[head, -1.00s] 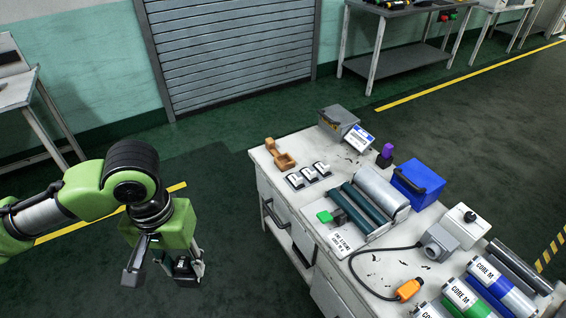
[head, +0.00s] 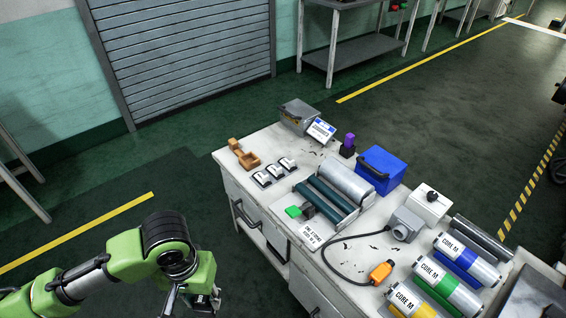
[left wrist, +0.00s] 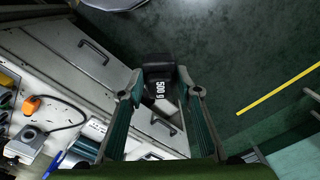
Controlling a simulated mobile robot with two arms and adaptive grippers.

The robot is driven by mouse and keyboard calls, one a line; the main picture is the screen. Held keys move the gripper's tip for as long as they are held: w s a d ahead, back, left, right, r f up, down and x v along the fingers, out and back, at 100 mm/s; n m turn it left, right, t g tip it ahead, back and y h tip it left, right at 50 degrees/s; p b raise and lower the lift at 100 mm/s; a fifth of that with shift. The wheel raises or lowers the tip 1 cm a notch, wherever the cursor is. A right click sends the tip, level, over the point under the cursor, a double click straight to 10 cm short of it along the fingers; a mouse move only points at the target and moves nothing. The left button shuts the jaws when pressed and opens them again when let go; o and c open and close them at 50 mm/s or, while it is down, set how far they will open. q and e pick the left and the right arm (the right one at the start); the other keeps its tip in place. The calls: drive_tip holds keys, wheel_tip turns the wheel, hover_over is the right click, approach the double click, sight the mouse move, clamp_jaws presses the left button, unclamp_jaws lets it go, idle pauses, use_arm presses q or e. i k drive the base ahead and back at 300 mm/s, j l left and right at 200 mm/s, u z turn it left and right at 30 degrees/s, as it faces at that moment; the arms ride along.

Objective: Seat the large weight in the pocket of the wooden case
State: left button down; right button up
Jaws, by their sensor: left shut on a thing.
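A black weight marked 500 g (left wrist: 160,88) is held between the two fingers of my left gripper (left wrist: 160,100) in the left wrist view. In the head view the left gripper (head: 192,301) is at the bottom edge, left of the bench and over the floor, partly cut off. The dark weight (head: 207,303) just shows there. A small orange-brown wooden piece with a square hollow (head: 247,159), which looks like the wooden case, lies on the bench's far left corner, apart from the gripper. My right gripper is not in view.
The white bench (head: 228,158) carries three small black-and-white pieces (head: 274,171) beside the wooden piece, a roller unit (head: 335,190), a blue box (head: 382,168), a grey box (head: 298,115) and several labelled rolls (head: 455,262). Drawer handles (head: 244,217) stick out from its front.

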sight(242, 153)
drive_tip(key=i+j+z, duration=0.2)
drive_tip(key=z, duration=0.25)
drive_tip(key=i+j+z, duration=0.1)
drive_tip(key=j+z, duration=0.35)
drive_tip(key=i+j+z, duration=0.1)
drive_tip(key=j+z, duration=0.15)
drive_tip(key=z, duration=0.2)
drive_tip(key=j+z, duration=0.45)
drive_tip(key=j, duration=0.5)
drive_tip(key=k+j+z, duration=0.15)
drive_tip(key=j, duration=0.9)
drive_tip(key=j+z, duration=0.1)
drive_tip(key=j, duration=0.4)
drive_tip(key=k+j+z, duration=0.1)
drive_tip(key=j, duration=0.35)
drive_tip(key=k, duration=0.05)
